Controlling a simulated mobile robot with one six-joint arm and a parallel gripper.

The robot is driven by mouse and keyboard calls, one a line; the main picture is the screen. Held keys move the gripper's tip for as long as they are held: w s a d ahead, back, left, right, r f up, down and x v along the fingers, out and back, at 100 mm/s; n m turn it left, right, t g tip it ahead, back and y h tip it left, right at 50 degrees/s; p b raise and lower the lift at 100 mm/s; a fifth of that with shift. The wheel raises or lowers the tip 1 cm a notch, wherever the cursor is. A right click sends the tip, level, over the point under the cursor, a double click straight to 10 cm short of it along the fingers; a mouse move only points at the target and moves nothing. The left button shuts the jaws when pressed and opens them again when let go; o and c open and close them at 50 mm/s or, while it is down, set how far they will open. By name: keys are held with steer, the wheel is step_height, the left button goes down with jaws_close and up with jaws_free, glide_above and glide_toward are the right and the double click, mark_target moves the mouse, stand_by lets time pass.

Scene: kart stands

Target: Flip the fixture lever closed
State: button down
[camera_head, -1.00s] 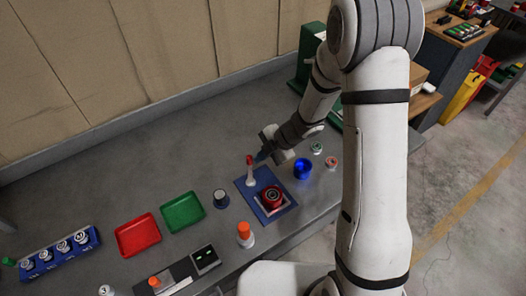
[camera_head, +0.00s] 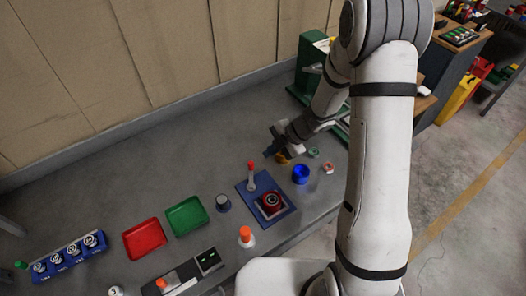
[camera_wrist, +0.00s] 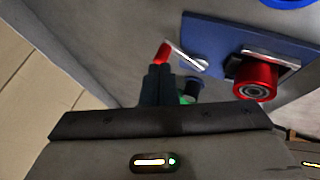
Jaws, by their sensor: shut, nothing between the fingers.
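The fixture is a blue plate (camera_head: 283,213) on the bench, with a red round part (camera_head: 271,201) on it. Its lever (camera_head: 251,178) stands upright at the plate's back left, pale with a red tip. My gripper (camera_head: 270,151) is shut and empty, above the bench behind and right of the lever, apart from it in the head view. In the wrist view the shut fingers (camera_wrist: 157,78) overlap the line to the red lever tip (camera_wrist: 162,52). The red part (camera_wrist: 256,79) and blue plate (camera_wrist: 222,42) show to the right there.
A blue ring-shaped cup (camera_head: 300,174) stands right of the fixture. A dark-topped cup (camera_head: 223,203) and an orange-capped bottle (camera_head: 246,237) stand to its left and front. Green (camera_head: 187,216) and red (camera_head: 145,239) trays lie farther left.

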steer(key=v, duration=0.4)
steer(key=shift+w+d+r, duration=0.1)
steer(key=shift+w+d, duration=0.05)
steer(key=shift+w, duration=0.15)
